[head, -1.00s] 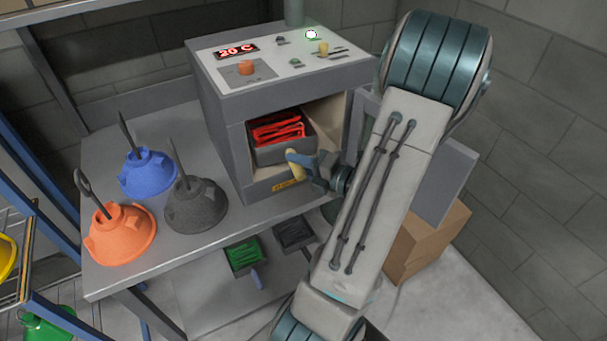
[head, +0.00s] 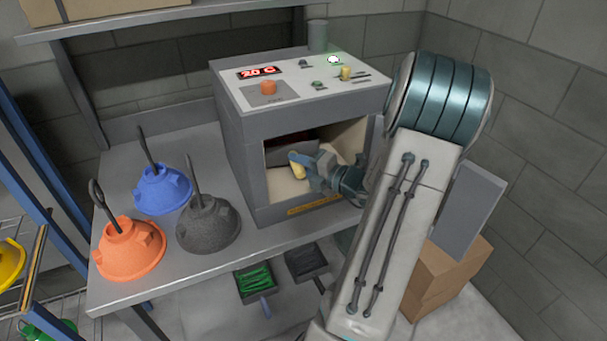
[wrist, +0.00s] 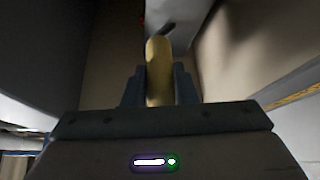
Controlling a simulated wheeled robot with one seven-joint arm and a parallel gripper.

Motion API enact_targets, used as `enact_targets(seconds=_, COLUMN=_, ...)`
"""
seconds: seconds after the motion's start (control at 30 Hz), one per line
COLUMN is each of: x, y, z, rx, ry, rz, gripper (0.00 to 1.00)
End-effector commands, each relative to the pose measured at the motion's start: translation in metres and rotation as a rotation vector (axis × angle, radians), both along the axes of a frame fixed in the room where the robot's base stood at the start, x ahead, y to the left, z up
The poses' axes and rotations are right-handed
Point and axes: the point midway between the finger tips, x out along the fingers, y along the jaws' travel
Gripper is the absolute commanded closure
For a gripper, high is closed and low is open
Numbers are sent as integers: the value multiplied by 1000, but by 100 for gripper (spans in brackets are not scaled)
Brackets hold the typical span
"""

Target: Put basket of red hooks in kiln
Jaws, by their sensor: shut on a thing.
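The kiln (head: 245,160) is a grey box on the bench with its front opening facing me. The basket of red hooks (head: 290,147) is inside the opening, dark in shadow, with only a dull red-brown patch showing; its hooks cannot be made out. My gripper (head: 306,168) reaches into the opening from the right and is shut on the basket's yellow handle (head: 296,165). In the wrist view the yellow handle (wrist: 158,65) stands between the two fingers (wrist: 158,92). Whether the basket rests on the kiln floor is hidden.
Orange (head: 130,250), blue (head: 163,190) and dark grey (head: 208,225) hoods stand on the bench left of the kiln. A basket of green hooks (head: 256,283) and a dark basket (head: 306,262) hang below the bench edge. A cardboard box (head: 440,275) stands at right.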

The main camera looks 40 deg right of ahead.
Motion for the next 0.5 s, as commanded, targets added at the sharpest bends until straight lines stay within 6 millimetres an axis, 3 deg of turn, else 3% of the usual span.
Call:
enact_targets(seconds=0.4, x=39, y=-9, z=0, rx=-1, ry=-5, rz=2, gripper=100)
enact_targets(seconds=0.5, x=38, y=-8, z=-10, rx=1, ry=-4, rz=2, gripper=100)
